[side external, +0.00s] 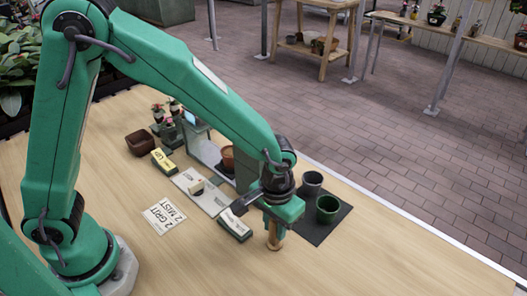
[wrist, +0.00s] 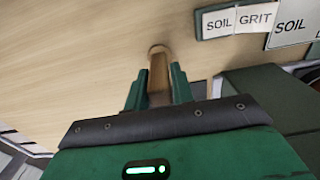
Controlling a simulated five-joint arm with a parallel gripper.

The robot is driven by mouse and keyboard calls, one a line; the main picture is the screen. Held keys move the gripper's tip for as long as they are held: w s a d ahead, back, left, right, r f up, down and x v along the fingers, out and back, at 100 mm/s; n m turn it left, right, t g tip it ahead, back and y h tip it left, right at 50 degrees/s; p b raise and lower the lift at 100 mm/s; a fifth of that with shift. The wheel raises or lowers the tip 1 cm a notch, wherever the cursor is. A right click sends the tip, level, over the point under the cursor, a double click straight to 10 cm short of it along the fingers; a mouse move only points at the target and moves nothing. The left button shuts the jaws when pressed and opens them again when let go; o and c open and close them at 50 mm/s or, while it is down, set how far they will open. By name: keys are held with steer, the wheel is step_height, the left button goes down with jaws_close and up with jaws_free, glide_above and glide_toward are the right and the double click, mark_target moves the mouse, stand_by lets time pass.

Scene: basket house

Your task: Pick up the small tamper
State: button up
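The small tamper (side external: 274,238) is a light wooden piece with a slim handle and a wider round end. It is upright below my gripper (side external: 276,222) in the side view, its wide end at or close to the tabletop. In the wrist view the tamper (wrist: 158,72) lies between the two green fingers of my gripper (wrist: 159,88), its wide end pointing away from me. The fingers flank the handle with little or no gap. I cannot tell whether they press on it. The handle's upper part is hidden by the gripper.
A dark mat (side external: 318,236) with a green pot (side external: 328,208) and a grey pot (side external: 312,183) lies just right of my gripper. A labelled box (side external: 235,224) stands close on the left. A printed card (side external: 164,215) lies further left. The front tabletop (side external: 190,270) is clear.

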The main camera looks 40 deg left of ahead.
jaws_close()
steer(key=shift+r, duration=0.15)
steer(key=shift+r, duration=0.5)
step_height(320, 180, up, 3)
steer(key=shift+s+d+r, duration=0.1)
steer(key=shift+s+d, duration=0.05)
steer(key=s+d+r, duration=0.5)
steer(key=s+r, duration=0.1)
steer(key=s, duration=0.4)
steer(key=shift+r, duration=0.25)
